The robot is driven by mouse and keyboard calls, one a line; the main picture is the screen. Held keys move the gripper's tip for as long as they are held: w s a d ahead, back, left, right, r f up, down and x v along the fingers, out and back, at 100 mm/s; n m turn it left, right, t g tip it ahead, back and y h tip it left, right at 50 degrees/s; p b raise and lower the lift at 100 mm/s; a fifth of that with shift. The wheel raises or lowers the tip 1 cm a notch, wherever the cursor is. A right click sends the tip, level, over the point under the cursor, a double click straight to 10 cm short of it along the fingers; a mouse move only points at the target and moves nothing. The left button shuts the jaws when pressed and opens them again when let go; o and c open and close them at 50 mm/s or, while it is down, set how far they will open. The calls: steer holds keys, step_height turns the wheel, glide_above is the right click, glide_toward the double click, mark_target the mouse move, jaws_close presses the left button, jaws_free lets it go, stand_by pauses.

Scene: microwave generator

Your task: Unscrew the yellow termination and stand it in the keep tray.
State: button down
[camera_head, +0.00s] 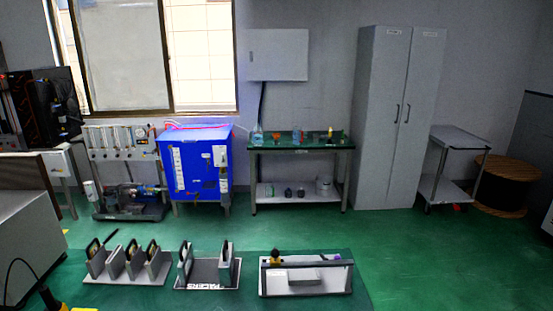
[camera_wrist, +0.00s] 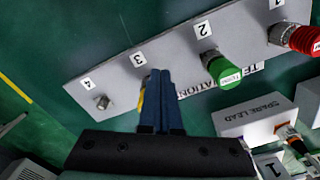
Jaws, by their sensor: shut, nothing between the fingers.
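In the wrist view a pale grey plate (camera_wrist: 118,74) carries stations numbered 1 to 4. My gripper (camera_wrist: 160,75) is shut, its two dark blue fingers together over station 3. A yellow piece (camera_wrist: 141,98), probably the yellow termination, shows only as a sliver at the fingers' left edge; the fingers hide the rest. I cannot tell whether they touch it. A green termination (camera_wrist: 224,72) sits at station 2 and a red one (camera_wrist: 303,40) at the right end. Station 4 shows a bare metal connector (camera_wrist: 102,102). I cannot make out the keep tray in either view.
A white block marked SPARE LEAD (camera_wrist: 252,116) stands right of my gripper. In the head view, several fixtures (camera_head: 207,274) stand on a green mat. Behind are a blue cabinet (camera_head: 196,165), a green-topped bench (camera_head: 300,148) and a grey locker (camera_head: 393,115). Open green floor lies at right.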

steer(key=shift+w+d+r, duration=0.1)
steer(key=shift+w+d, duration=0.1)
steer(key=shift+d, duration=0.1)
stand_by(0.4)
steer(key=shift+s+d+r+p, duration=0.15)
steer(key=shift+d+p, duration=0.15)
steer(key=shift+p, duration=0.3)
steer(key=shift+s+d+f+p, duration=0.15)
steer(key=shift+d+p, duration=0.15)
steer(key=shift+p, duration=0.3)
steer(key=shift+d+r, duration=0.1)
steer(key=shift+d, duration=0.25)
steer(key=shift+s+p, duration=0.2)
steer(key=shift+p, duration=0.25)
steer(key=shift+s, duration=0.2)
steer(key=r+p, duration=0.2)
steer(key=p, duration=0.1)
steer(key=r+p, duration=0.3)
steer(key=shift+s+a+r, duration=0.2)
steer(key=shift+r, duration=0.15)
steer(key=shift+a, duration=0.1)
